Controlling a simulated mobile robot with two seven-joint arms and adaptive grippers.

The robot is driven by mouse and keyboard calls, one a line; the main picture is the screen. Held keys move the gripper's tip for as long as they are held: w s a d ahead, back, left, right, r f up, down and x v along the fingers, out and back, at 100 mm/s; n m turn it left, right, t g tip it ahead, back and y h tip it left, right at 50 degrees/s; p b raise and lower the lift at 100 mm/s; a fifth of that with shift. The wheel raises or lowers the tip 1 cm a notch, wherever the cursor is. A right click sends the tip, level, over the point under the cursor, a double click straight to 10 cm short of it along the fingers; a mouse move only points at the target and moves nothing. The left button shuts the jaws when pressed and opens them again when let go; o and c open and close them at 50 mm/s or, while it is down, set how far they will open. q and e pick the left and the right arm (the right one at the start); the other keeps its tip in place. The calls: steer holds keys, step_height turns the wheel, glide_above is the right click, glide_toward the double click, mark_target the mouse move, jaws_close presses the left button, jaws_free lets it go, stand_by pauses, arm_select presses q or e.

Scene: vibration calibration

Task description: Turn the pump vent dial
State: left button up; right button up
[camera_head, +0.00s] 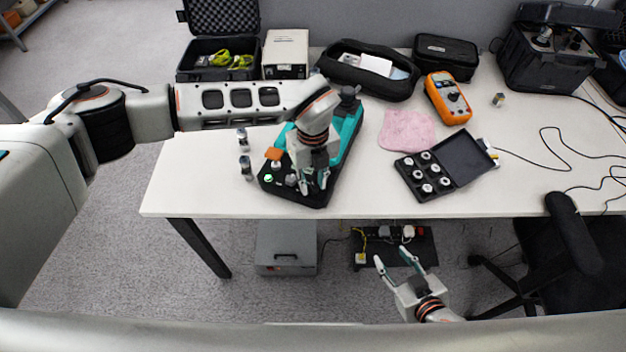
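The pump (349,139), a teal and black device, stands on the white table near its front edge. Its black front panel carries a glowing green button (268,178), an orange part (273,154) and a small grey knob (291,180), which may be the vent dial. My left gripper (314,184) points down over the right part of this panel, just right of the grey knob. Its fingers look apart. They hide part of the panel, and contact is hard to tell. My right gripper (393,258) is open and empty, in front of the table's edge.
Two small cylinders (245,167) stand left of the pump. A black case of round pieces (425,178), a pink cloth (407,130) and an orange multimeter (447,98) lie to the right. Cases and a white box (286,52) line the back. The left front tabletop is clear.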

arm_select(q)
jaws_close()
steer(key=shift+m, duration=0.3)
steer(key=m+b, duration=0.2)
steer(key=shift+d+m, duration=0.1)
steer(key=shift+m, duration=0.3)
steer(key=m+b, duration=0.1)
steer(key=m, duration=0.3)
steer(key=shift+m+b, duration=0.3)
steer(key=shift+b, duration=0.1)
steer(key=m+b, duration=0.1)
steer(key=m, duration=0.4)
steer(key=shift+d, duration=0.1)
steer(key=shift+m+b, duration=0.55)
steer(key=shift+m, duration=1.85)
